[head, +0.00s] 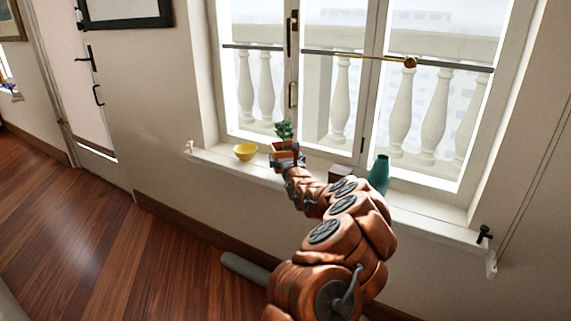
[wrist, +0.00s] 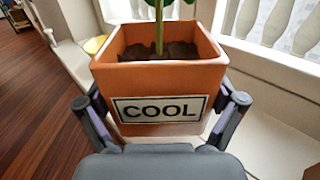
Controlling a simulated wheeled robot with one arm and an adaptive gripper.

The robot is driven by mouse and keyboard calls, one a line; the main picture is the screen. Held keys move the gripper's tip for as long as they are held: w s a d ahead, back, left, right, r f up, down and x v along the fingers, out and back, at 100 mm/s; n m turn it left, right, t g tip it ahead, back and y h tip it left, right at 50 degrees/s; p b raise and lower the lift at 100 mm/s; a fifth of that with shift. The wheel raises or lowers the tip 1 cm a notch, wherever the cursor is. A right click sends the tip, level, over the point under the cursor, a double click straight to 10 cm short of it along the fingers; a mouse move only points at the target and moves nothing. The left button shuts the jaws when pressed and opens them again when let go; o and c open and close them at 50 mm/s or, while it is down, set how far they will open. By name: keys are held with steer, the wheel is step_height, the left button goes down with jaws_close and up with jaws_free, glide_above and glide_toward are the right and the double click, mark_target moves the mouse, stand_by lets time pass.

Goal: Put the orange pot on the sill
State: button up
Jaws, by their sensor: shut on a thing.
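The orange pot (wrist: 158,85) is square, with a "COOL" label, dark soil and a green plant stem. My gripper (wrist: 160,118) is shut on it, one finger on each side, and the pot is upright. In the head view the pot (head: 285,149) with its green plant is at the end of my arm, at the window sill (head: 225,160). The sill also shows in the wrist view (wrist: 268,128). I cannot tell whether the pot's base touches the sill; the base is hidden by my gripper.
A yellow bowl (head: 245,151) stands on the sill just left of the pot. A dark brown box (head: 340,173) and a teal vase (head: 379,174) stand to the right. The sill is clear right of the vase. The closed window (head: 330,90) rises behind.

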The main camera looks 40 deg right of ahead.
steer(key=shift+w+d, duration=0.45)
steer(key=shift+w, duration=0.1)
steer(key=shift+w+d+f, duration=0.1)
steer(key=shift+w+d, duration=0.25)
steer(key=shift+d, duration=0.2)
steer(key=shift+w+d+b, duration=0.3)
steer(key=shift+w+d, duration=0.1)
steer(key=shift+w, duration=0.15)
steer(key=shift+w+f+b, duration=0.1)
steer(key=shift+f+b, duration=0.45)
steer(key=shift+f, duration=1.2)
steer(key=o, duration=1.3)
steer(key=shift+f, duration=0.1)
